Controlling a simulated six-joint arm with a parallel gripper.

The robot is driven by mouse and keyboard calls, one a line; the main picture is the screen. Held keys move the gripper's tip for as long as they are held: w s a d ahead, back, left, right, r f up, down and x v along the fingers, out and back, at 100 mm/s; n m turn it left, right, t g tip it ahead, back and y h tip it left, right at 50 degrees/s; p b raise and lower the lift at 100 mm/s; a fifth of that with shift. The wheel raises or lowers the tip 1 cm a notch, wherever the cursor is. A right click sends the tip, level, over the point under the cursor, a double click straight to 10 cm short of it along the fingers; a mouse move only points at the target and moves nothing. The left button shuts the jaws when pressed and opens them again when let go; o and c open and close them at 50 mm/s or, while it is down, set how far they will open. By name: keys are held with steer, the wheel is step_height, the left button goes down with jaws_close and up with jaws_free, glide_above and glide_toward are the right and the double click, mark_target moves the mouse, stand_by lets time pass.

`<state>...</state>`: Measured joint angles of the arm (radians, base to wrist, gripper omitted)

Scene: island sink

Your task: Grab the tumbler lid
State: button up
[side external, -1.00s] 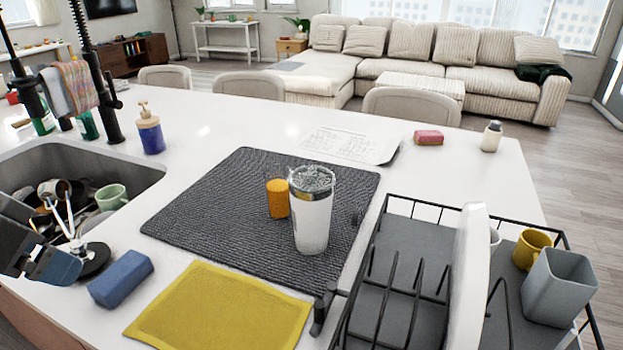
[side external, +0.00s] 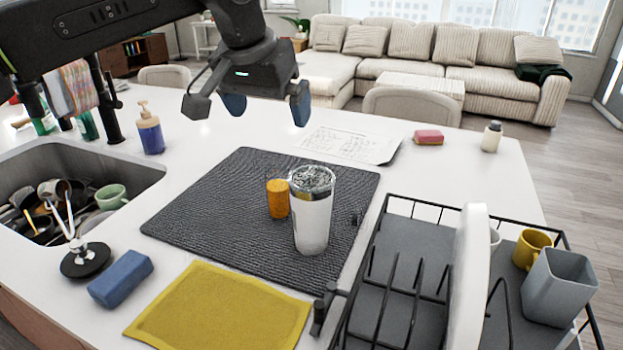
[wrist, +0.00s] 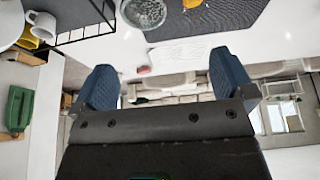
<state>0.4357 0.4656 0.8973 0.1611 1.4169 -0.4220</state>
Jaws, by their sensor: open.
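A white tumbler (side external: 313,222) stands upright on the dark drying mat (side external: 205,205), with a clear lid (side external: 311,179) on its top. The tumbler's round top also shows in the wrist view (wrist: 143,12) at the upper edge. My gripper (side external: 267,108) is above the far part of the counter, behind and above the tumbler and apart from it. Its two blue fingers are spread wide with nothing between them. In the wrist view, the open fingers (wrist: 163,85) face the far room.
An orange cup (side external: 278,199) stands close to the tumbler's left. A dish rack (side external: 400,260) with a white plate, a yellow mug (side external: 531,249) and a grey container is at right. A sink with dishes, a soap bottle (side external: 150,130), blue sponge (side external: 121,278) and yellow cloth (side external: 220,308) are at left and front.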

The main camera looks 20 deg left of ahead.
mark_target(310, 173)
steer(key=d+x, duration=0.1)
steer(key=x, duration=0.4)
steer(key=d+x, duration=0.1)
steer(key=x, duration=0.4)
steer(key=d+x, duration=0.1)
steer(key=x, duration=0.4)
steer(key=shift+w+d+f, duration=0.2)
steer(key=shift+w, duration=0.35)
steer(key=c, duration=0.6)
steer(key=shift+r, duration=0.1)
